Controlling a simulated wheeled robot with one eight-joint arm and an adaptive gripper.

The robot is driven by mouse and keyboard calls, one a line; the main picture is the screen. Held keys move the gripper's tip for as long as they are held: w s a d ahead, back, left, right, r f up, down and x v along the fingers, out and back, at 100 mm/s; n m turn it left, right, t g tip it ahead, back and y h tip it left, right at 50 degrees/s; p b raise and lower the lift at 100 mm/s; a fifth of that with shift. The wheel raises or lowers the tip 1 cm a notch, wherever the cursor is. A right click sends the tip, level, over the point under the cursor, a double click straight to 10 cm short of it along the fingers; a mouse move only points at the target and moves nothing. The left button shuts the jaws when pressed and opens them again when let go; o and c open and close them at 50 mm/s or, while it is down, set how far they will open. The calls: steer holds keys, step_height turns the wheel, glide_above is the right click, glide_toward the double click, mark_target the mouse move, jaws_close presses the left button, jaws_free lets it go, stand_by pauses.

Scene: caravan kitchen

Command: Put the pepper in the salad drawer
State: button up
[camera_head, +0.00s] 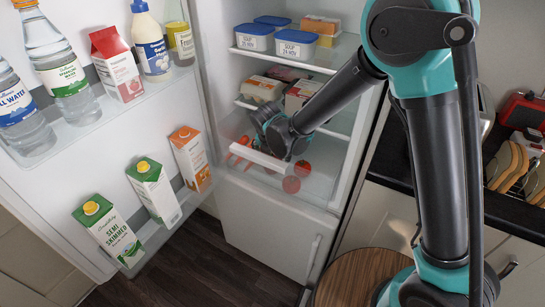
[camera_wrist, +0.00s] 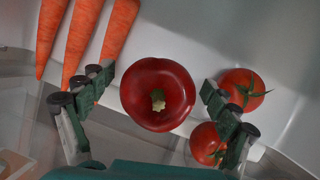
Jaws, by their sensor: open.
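A red pepper (camera_wrist: 158,90) with a pale green stem shows between the two spread fingers of my gripper (camera_wrist: 160,105) in the wrist view. The fingers stand to its left and right with gaps on both sides. My gripper is open. The pepper lies over the white floor of the salad drawer (camera_wrist: 195,65), with carrots and tomatoes around it. In the head view my gripper (camera_head: 268,152) reaches into the bottom of the open fridge at the salad drawer (camera_head: 283,170), and the pepper is hidden behind my arm there.
Several carrots (camera_wrist: 80,35) lie left of the pepper, and tomatoes (camera_wrist: 242,88) lie to the right. Glass shelves with soup tubs (camera_head: 295,43) and food boxes (camera_head: 262,90) are above. The open fridge door (camera_head: 125,180) on the left holds bottles and cartons. A round wooden table (camera_head: 355,280) stands in front.

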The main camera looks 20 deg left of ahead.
steer(key=v, duration=1.1)
steer(key=shift+r, duration=0.15)
